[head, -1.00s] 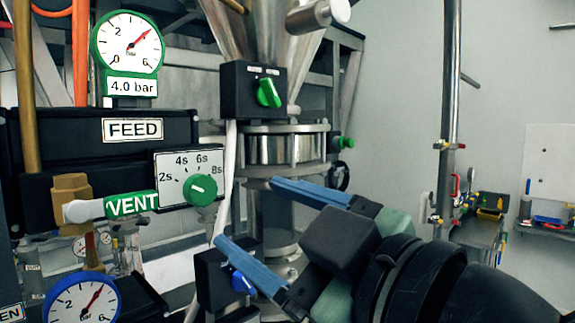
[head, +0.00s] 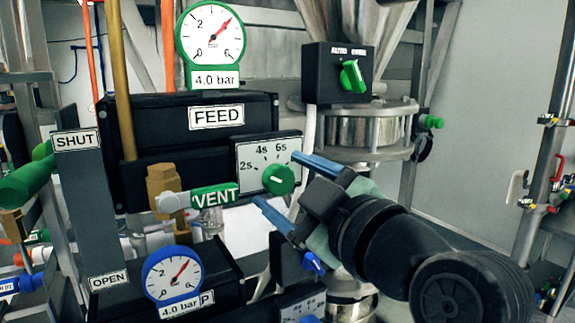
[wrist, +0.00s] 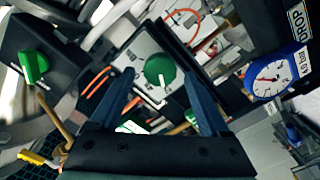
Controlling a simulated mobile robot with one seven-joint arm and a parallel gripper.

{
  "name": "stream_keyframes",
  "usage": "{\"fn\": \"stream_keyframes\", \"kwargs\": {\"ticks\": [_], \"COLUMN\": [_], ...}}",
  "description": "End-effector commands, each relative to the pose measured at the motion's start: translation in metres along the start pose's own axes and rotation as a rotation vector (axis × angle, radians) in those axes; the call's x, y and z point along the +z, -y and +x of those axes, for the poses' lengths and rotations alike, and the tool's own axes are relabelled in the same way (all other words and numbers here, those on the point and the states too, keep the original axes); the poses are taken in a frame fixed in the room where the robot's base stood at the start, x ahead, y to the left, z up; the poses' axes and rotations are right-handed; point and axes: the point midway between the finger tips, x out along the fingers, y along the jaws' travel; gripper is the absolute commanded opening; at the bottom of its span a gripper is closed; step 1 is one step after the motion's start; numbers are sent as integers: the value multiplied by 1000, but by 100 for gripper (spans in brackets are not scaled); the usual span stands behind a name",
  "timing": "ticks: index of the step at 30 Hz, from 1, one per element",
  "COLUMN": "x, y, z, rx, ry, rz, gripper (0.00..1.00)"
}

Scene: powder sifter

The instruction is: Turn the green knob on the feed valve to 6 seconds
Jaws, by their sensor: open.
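The green timer knob (head: 279,179) sits on a white dial plate (head: 250,155) marked 2s, 4s and 6s, right of the FEED box (head: 190,118). The 8s mark is not visible behind my upper finger. The knob has a small white mark, but its exact reading is unclear. My gripper (head: 276,178) is open, with one blue finger above right of the knob and one below left. In the wrist view the knob (wrist: 160,70) shows between the tips of my gripper (wrist: 160,77), with space on both sides. I cannot tell whether the tips reach its depth.
A VENT handle (head: 214,196) lies left of the knob, close to my lower finger. A black box with another green knob (head: 351,77) stands above right. A blue-rimmed gauge (head: 172,276) is below left and a green-rimmed gauge (head: 211,44) above.

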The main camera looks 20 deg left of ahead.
Motion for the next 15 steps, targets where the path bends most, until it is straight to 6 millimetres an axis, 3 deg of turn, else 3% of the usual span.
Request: {"fn": "stream_keyframes", "kwargs": {"ticks": [12, 15], "x": [1, 1], "y": [1, 1], "z": [10, 10], "rx": [0, 1], "ry": [1, 1], "rz": [0, 0], "gripper": [80, 64]}}
